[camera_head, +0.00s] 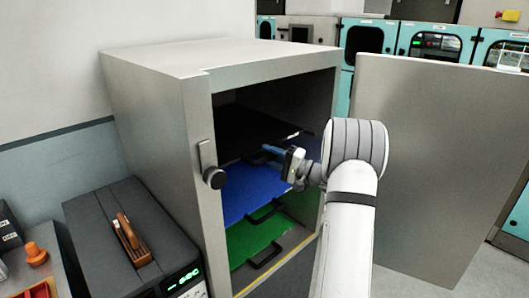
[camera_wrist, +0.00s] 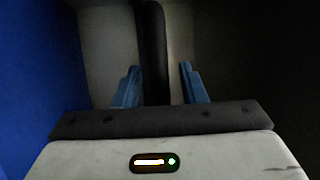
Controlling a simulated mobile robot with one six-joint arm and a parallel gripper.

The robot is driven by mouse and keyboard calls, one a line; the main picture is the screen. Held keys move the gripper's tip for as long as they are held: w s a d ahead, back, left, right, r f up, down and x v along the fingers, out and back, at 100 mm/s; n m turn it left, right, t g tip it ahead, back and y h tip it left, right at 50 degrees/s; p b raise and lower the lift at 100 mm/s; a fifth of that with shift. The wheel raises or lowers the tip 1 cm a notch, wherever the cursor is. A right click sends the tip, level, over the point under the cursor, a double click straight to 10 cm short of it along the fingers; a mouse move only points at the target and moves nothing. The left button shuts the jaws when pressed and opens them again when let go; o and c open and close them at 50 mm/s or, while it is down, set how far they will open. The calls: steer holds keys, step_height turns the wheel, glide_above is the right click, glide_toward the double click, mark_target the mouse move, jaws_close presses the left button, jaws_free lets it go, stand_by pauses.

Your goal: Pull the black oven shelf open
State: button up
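The black shelf (camera_head: 245,132) is the top one in the grey oven (camera_head: 160,110), with the oven door (camera_head: 430,150) swung wide open to the right. In the head view my gripper (camera_head: 272,151) reaches into the opening at the front of the black shelf. In the wrist view the dark handle bar (camera_wrist: 153,45) lies between the two blue fingers of my gripper (camera_wrist: 160,84). A gap shows on each side of the bar, so the fingers are open around it. The handle is mostly hidden by the gripper in the head view.
Below are a blue shelf (camera_head: 250,187) and a green shelf (camera_head: 245,240), each with a black handle. The blue shelf is close below my gripper. A dark instrument box (camera_head: 110,240) with a brown handle stands left of the oven.

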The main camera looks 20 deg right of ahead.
steer(key=shift+w+a+r, duration=0.1)
steer(key=shift+w+a, duration=0.3)
steer(key=shift+a, duration=0.05)
jaws_close()
stand_by(0.4)
